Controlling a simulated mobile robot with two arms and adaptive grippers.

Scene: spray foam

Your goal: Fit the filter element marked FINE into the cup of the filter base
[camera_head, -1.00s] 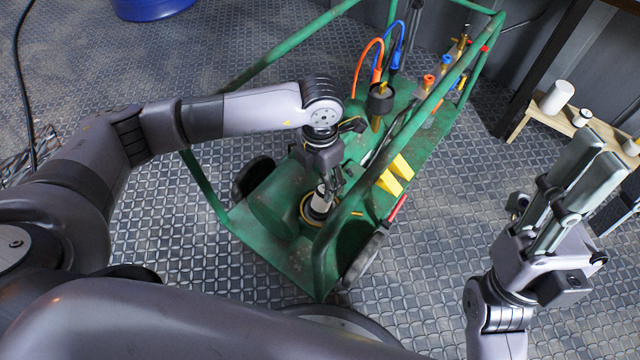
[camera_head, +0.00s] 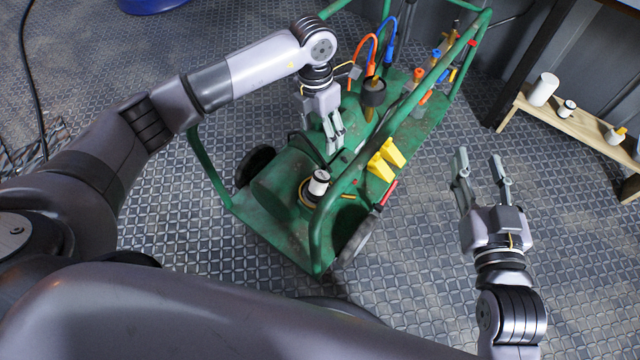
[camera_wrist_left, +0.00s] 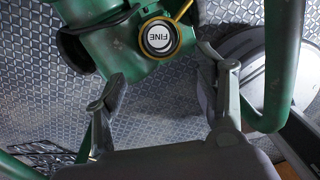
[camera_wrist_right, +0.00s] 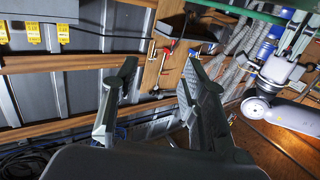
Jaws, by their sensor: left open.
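The filter element marked FINE (camera_head: 319,182) is a white cylinder with a dark rim. It stands upright at the filter base (camera_head: 305,196), a brass-ringed seat on the green cart. In the left wrist view its white FINE label (camera_wrist_left: 159,37) faces the camera inside a dark ring. How deep it sits in the cup is hidden. My left gripper (camera_head: 335,146) is open and empty, above and beyond the element, not touching it. My right gripper (camera_head: 480,166) is open and empty over the floor to the right of the cart.
The green cart's rails (camera_head: 335,215) run close beside the filter base. Yellow wedges (camera_head: 384,160), a dark-topped brass part (camera_head: 374,92) and orange and blue hoses (camera_head: 389,45) are on the cart. A low wooden bench (camera_head: 560,122) at right holds white cylinders (camera_head: 543,89).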

